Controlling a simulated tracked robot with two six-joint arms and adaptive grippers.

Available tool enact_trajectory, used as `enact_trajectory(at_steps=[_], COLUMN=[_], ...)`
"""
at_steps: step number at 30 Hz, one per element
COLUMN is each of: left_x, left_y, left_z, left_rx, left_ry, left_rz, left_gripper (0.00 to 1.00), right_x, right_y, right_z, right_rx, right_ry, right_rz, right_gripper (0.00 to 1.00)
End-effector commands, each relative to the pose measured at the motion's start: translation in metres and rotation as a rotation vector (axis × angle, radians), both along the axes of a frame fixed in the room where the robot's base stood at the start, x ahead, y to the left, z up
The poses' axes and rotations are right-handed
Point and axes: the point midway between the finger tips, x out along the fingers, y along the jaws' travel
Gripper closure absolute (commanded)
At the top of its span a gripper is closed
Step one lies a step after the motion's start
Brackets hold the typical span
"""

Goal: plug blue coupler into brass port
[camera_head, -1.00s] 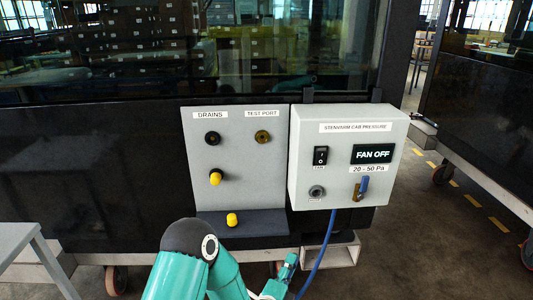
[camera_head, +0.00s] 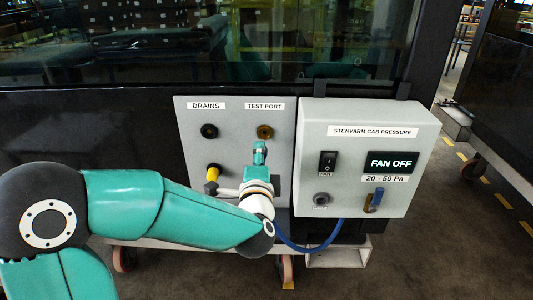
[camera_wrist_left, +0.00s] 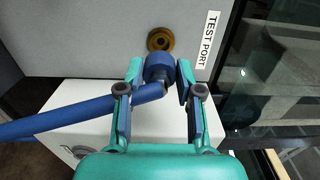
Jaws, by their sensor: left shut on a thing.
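The brass port (camera_head: 264,132) is a round brass fitting under the TEST PORT label on the grey panel. It also shows in the left wrist view (camera_wrist_left: 160,39), just beyond the fingertips. My left gripper (camera_head: 259,148) is right below the port in the head view. In the left wrist view my left gripper (camera_wrist_left: 158,75) is shut on the blue coupler (camera_wrist_left: 158,67), whose hose (camera_wrist_left: 75,115) runs off to the left. The coupler's front faces the port, and a small gap shows between them. In the head view the gripper hides the coupler. My right gripper is not in view.
The grey box (camera_head: 368,155) with the FAN OFF display stands to the right of the panel. A blue-handled brass valve (camera_head: 374,200) is on its front. The blue hose (camera_head: 310,250) loops below.

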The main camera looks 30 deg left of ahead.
Motion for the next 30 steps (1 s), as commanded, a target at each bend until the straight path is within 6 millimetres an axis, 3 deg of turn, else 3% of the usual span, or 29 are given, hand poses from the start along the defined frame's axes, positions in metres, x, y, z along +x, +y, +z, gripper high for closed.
enact_trajectory(at_steps=[11,30], left_x=[0.01,0.052], left_y=[-0.004,0.021], left_z=[0.0,0.0], left_rx=[0.001,0.0], left_ry=[-0.002,-0.001], left_rz=[-0.014,-0.016], left_gripper=[1.0,1.0], right_x=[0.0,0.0], right_y=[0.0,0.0], right_z=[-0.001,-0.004], right_rx=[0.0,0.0], right_ry=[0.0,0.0], right_rz=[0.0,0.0], right_gripper=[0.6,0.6])
